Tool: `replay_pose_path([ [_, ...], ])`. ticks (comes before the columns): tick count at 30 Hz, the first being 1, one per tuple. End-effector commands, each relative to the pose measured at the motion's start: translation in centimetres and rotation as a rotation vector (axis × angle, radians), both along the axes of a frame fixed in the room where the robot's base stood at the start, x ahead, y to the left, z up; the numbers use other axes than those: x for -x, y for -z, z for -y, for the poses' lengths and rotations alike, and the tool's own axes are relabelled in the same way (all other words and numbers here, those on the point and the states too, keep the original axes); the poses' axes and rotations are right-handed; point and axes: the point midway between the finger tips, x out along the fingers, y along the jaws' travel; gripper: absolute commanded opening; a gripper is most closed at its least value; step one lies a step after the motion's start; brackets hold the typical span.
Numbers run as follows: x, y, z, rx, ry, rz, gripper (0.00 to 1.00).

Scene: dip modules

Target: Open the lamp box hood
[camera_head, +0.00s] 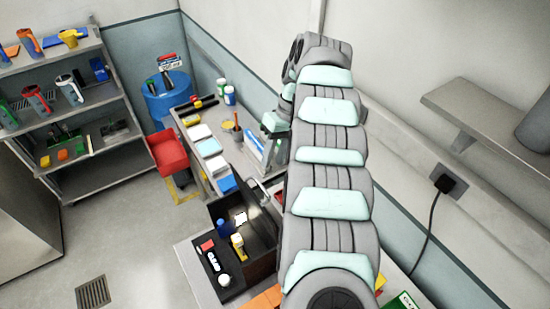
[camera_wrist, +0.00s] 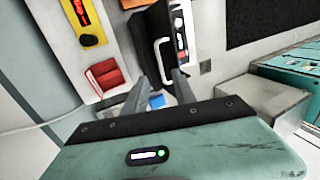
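A dark box (camera_head: 262,238), which I take for the lamp box, stands on the workbench in the head view, left of my arm. Bottles and small items sit at its open front side. A pale handle shows at its upper right edge. In the wrist view its dark panel (camera_wrist: 147,32) is at the top, with a white bracket handle (camera_wrist: 160,62) on it. Whether the hood is raised at all I cannot tell. My gripper (camera_wrist: 160,80) has its two fingers apart, with nothing held between them; the handle lies just beyond the fingertips. In the head view my arm covers part of the bench.
A shelf rack (camera_head: 85,110) is at the left. A wall shelf (camera_head: 485,115) is at the right.

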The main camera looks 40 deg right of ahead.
Motion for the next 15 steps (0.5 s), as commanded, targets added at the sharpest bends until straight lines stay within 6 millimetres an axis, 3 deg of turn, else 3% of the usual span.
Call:
replay_pose_path([
  [5, -0.1, 0.3, 0.3, 0.000, 0.010, 0.006, 0.24],
  [8, -0.5, 1.7, 1.4, 0.000, 0.051, 0.035, 0.15],
  [15, -1.8, 8.2, 6.6, -0.025, 0.272, 0.204, 0.00],
])
